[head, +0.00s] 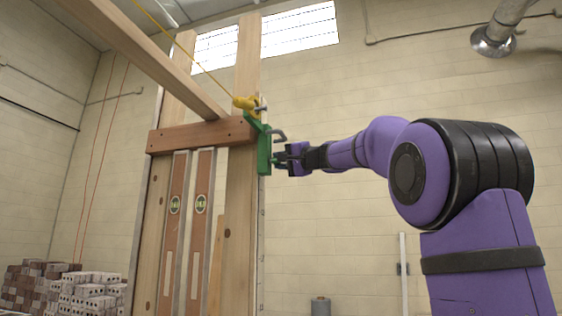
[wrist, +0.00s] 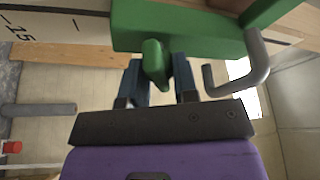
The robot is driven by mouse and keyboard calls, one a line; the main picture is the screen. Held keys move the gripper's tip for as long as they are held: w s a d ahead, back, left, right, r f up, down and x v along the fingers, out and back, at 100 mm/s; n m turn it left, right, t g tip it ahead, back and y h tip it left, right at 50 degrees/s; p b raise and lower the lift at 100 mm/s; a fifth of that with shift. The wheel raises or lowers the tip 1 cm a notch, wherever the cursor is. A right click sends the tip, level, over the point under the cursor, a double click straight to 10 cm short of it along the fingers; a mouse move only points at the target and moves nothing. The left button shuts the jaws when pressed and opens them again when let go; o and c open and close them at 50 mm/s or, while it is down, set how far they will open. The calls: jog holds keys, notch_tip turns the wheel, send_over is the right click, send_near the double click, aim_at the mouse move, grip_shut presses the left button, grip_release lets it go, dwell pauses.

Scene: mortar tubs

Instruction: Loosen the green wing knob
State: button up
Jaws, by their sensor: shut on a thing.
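The green clamp (head: 263,146) sits on the edge of the wooden post, high up. In the wrist view its green body (wrist: 190,28) spans the top. The green wing knob (wrist: 154,60) sticks out from that body toward my gripper. My gripper (head: 282,159) reaches it from the right in the head view. In the wrist view its two blue-grey fingers stand either side of the knob, shut on it. In the head view the knob is too small and covered to make out clearly.
A bent grey rod (wrist: 247,72) juts from the clamp close to the right finger. A yellow fitting (head: 246,102) with a taut yellow rope sits above the clamp. Two levels (head: 200,205) stand in the wooden frame. Bricks (head: 90,292) are stacked at lower left.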

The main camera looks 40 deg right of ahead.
jog(key=n+y, duration=0.1)
jog(key=n, duration=0.3)
jog(key=n+y, duration=0.2)
jog(key=n, duration=0.1)
jog(key=shift+n+t, duration=0.4)
jog(key=n+g+y, duration=0.1)
jog(key=n+y, duration=0.1)
jog(key=n, duration=0.2)
jog(key=n+g+y, duration=0.1)
jog(key=n+y, duration=0.2)
jog(key=n, duration=0.2)
jog(key=shift+n, duration=0.4)
jog(key=o, duration=0.9)
jog(key=v, duration=1)
jog(key=shift+s+d+f, duration=0.15)
jog(key=shift+s+d, duration=0.05)
jog(key=shift+s, duration=0.1)
